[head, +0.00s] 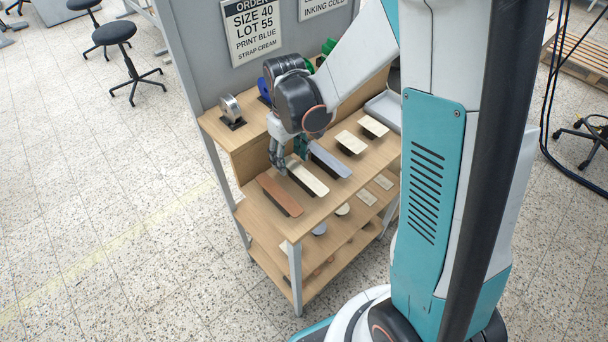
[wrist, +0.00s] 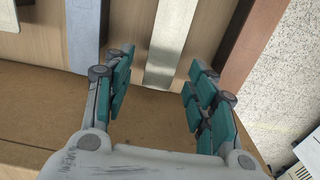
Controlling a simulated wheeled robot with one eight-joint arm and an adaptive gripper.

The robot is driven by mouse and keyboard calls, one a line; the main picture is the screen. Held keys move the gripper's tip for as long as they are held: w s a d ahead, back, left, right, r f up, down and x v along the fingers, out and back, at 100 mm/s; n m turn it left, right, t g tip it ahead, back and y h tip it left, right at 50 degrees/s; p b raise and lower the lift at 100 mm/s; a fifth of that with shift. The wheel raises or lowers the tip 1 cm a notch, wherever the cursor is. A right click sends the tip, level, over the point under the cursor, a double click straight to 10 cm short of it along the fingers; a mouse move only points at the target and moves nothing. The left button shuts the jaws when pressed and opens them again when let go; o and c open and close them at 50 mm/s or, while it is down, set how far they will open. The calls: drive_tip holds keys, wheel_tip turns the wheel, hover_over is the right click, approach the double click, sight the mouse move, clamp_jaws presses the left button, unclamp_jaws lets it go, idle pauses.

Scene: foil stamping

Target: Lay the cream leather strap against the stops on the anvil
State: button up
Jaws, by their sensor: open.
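The cream leather strap (head: 308,178) lies on the wooden shelf top, between a brown strap (head: 279,195) and a grey-blue strap (head: 330,160). My gripper (head: 289,160) is over the back end of the cream strap. In the wrist view my gripper (wrist: 158,98) is open, with its teal-padded fingers apart and nothing between them. The cream strap (wrist: 172,40) runs away from the gap between the fingers, beyond the fingertips. The grey-blue strap (wrist: 84,38) is to its left and the brown strap (wrist: 251,42) to its right. I cannot make out the anvil or its stops.
A grey panel with an order sign (head: 252,30) reading "SIZE 40, LOT 55, PRINT BLUE, STRAP CREAM" stands behind the shelf. A foil-like roll (head: 231,110) and a blue roll (head: 264,90) stand on the raised back ledge. Small cream pieces (head: 351,142) lie to the right.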

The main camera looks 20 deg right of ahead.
drive_tip(key=shift+f+b, duration=0.25)
drive_tip(key=shift+b, duration=0.05)
idle(0.4)
drive_tip(key=c, duration=0.8)
